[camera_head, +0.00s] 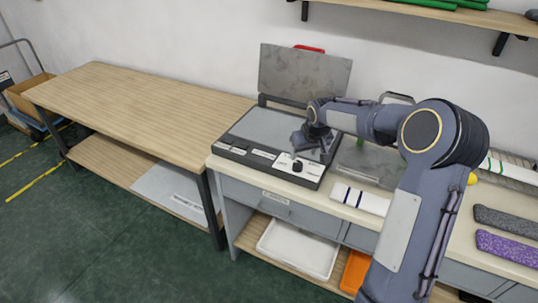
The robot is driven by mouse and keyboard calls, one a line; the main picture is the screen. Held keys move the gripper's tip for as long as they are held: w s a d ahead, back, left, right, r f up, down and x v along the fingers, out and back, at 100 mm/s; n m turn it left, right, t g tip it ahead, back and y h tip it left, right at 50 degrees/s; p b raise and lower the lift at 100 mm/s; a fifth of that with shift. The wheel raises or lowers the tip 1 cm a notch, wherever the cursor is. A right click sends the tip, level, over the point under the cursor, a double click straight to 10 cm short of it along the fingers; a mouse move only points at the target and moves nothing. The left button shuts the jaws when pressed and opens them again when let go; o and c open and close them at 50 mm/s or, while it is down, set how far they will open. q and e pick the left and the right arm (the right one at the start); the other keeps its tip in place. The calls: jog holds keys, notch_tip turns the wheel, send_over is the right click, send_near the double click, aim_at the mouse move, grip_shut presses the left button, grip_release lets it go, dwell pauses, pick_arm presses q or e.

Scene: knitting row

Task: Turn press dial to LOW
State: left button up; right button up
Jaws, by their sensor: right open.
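The press (263,133) stands on the counter with its grey lid (300,72) raised at the back. Its dial (298,167) is a small dark knob on a white plate at the right of the front panel. My right gripper (299,153) is open and points down just above the dial. I cannot tell whether its fingers touch the dial, and the dial's setting is too small to read. My left gripper is not in view.
A bare wooden table (140,95) stands to the left. A white roll with dark bands (360,199) lies right of the press. Grey (505,220) and purple (507,247) pieces lie farther right. A white tray (298,248) sits on the shelf below.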

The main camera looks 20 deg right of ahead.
aim_at(298, 163)
jog(key=p+x, duration=0.1)
jog(key=x, duration=0.7)
jog(key=shift+w, duration=0.2)
